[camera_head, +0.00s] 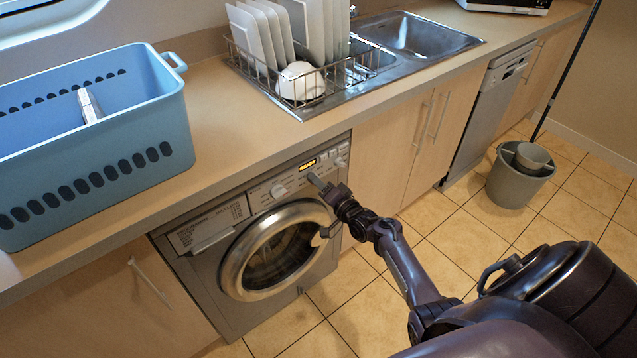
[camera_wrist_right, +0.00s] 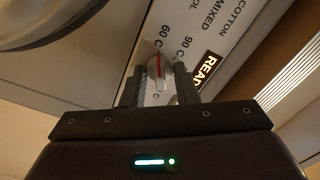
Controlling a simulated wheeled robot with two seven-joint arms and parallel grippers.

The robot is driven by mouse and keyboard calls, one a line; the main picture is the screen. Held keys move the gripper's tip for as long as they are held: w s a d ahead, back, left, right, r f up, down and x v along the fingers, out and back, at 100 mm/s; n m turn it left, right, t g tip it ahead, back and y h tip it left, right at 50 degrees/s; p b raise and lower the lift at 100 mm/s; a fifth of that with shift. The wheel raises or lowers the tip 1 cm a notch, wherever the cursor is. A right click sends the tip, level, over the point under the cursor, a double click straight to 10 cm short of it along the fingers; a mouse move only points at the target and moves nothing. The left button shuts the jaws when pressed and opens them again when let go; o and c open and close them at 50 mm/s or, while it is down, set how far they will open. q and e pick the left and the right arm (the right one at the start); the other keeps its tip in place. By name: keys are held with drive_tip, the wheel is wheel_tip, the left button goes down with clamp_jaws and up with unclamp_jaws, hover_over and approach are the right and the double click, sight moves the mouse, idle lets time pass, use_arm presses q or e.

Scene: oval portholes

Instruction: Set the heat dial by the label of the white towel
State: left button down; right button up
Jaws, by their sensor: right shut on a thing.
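The washing machine (camera_head: 206,283) stands under the counter. My right gripper (camera_head: 315,180) is at its control panel, below the lit display (camera_head: 307,165). In the right wrist view, my right gripper (camera_wrist_right: 160,86) is shut on the heat dial (camera_wrist_right: 157,70), one finger on each side. The dial's red line points roughly to the top of that view. Temperature labels, among them "90 C" (camera_wrist_right: 186,46), are printed around it. In the head view the gripper hides this dial. I cannot make out a white towel or its label. My left gripper is not in view.
Another dial (camera_head: 278,191) sits left of the display. The round door (camera_head: 232,268) is below the panel. A blue basket (camera_head: 100,160) and a dish rack (camera_head: 262,75) of white dishes are on the counter. A grey bucket (camera_head: 513,190) stands on the tiled floor.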

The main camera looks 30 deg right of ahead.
drive_tip(key=shift+f, duration=0.15)
drive_tip(key=o, duration=1)
drive_tip(key=s, duration=0.7)
drive_tip(key=shift+s+d+p, duration=0.25)
drive_tip(key=shift+s+p, duration=0.05)
drive_tip(key=shift+s, duration=0.1)
